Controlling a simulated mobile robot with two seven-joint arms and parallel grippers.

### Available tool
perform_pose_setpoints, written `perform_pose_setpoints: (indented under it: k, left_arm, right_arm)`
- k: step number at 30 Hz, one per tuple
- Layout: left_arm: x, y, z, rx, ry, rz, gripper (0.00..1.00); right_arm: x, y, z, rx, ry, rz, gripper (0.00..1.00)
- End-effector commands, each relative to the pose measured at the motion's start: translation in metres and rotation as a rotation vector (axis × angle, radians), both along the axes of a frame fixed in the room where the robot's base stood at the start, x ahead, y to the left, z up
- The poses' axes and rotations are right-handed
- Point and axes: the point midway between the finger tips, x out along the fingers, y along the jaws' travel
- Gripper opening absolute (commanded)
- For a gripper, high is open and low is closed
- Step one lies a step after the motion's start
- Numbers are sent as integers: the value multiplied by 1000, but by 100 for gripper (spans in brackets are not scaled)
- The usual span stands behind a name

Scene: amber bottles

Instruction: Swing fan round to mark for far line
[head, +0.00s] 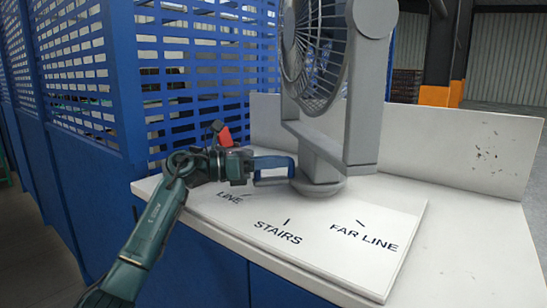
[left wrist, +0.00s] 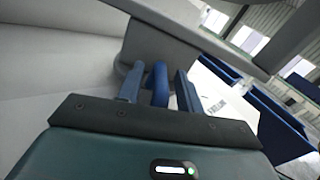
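The grey fan (head: 318,50) stands on a round base on a white board (head: 330,270), its head turned toward the left. The board has short marks labelled STAIRS (head: 278,233) and FAR LINE (head: 363,235), and a label reading LINE (head: 229,199), perhaps partly hidden. My left gripper (head: 268,170) is beside the base on its left. In the left wrist view its two fingers stand either side of a blue handle (left wrist: 159,84) near the fan's base, with narrow gaps, so it looks open around it. My right gripper is not in view.
A blue slatted partition (head: 205,60) stands behind and left of the board. A low white panel (head: 455,150) rises at the back right. The white counter (head: 480,265) is bare to the right of the board.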

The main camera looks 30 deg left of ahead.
Motion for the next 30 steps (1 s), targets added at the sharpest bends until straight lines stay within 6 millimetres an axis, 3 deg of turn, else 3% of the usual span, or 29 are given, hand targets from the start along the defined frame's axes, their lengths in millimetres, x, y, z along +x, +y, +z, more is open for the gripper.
perform_pose_setpoints:
  k: [9, 23, 30]
  left_arm:
    - [2, -2, 0, 0, -1, 0, 36]
    - [2, -2, 0, 0, -1, 0, 0]
    - [2, -2, 0, -1, -1, 0, 0]
  right_arm:
    - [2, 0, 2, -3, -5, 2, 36]
    - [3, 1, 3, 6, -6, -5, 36]
    - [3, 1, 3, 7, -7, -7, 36]
